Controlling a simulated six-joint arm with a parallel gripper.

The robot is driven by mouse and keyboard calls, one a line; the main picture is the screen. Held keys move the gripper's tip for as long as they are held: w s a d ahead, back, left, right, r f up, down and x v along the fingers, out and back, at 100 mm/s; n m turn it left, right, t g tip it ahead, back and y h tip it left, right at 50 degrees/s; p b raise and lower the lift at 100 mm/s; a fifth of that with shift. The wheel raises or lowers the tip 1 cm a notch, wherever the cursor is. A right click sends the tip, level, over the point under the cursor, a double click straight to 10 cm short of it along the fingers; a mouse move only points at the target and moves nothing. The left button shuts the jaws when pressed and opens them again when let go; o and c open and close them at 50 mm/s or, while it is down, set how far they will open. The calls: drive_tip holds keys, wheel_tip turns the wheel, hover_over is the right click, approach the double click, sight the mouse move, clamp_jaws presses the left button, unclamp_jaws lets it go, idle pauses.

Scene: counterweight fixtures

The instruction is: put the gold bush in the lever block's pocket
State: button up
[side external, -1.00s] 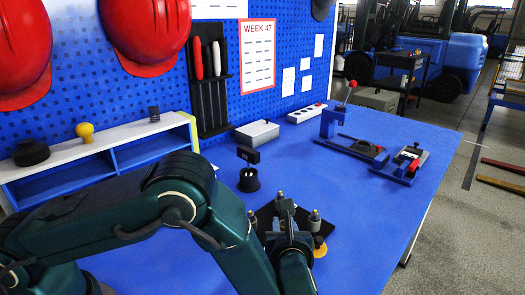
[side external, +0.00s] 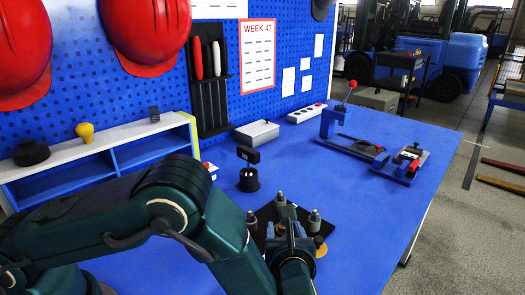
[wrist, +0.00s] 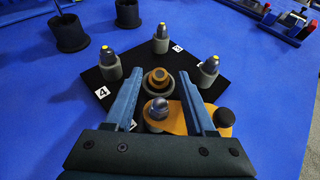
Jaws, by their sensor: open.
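The gold bush (wrist: 158,77) is a short stepped ring in the wrist view. It sits upright in a round dark grey seat, which appears to be the lever block's pocket. An orange lever plate (wrist: 182,118) lies just nearer, with a shiny domed nut on it and a black knob (wrist: 225,117) at its right end. My gripper (wrist: 161,74) is open, a finger on each side of the bush, with a visible gap to it. In the side external view my gripper (side external: 287,232) is low over the black plate and hides the bush.
Several grey posts with yellow-tipped pins, such as this one (wrist: 160,38), stand around the seat on the black plate (wrist: 137,57). A black cup (side external: 248,180) stands behind. Clamp fixtures (side external: 350,145) are at the right back. The blue table between is clear.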

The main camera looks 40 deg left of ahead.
drive_tip(key=v, duration=0.9)
drive_tip(key=shift+s+d+r, duration=0.1)
drive_tip(key=shift+d+r, duration=0.05)
drive_tip(key=shift+d, duration=0.05)
drive_tip(key=w+d+r+m+t+h, duration=0.35)
drive_tip(key=w+r+m+h, duration=0.5)
drive_tip(key=r+m, duration=0.3)
drive_tip(key=s+r+m+g+h, duration=0.2)
drive_tip(key=s+r+m+h, duration=0.4)
drive_tip(key=m, duration=0.7)
drive_tip(key=s+a+f+m+g+y, duration=0.2)
drive_tip(key=s+a+f+m, duration=0.2)
drive_tip(key=s+a+m, duration=0.4)
drive_tip(key=s+a+f+m+g+y, duration=0.3)
drive_tip(key=s+a+m, duration=0.4)
drive_tip(key=s+m, duration=0.3)
drive_tip(key=shift+a+f+m, duration=0.4)
drive_tip(key=shift+m, duration=0.75)
drive_tip(key=shift+s+g, duration=0.1)
drive_tip(key=shift+g, duration=0.15)
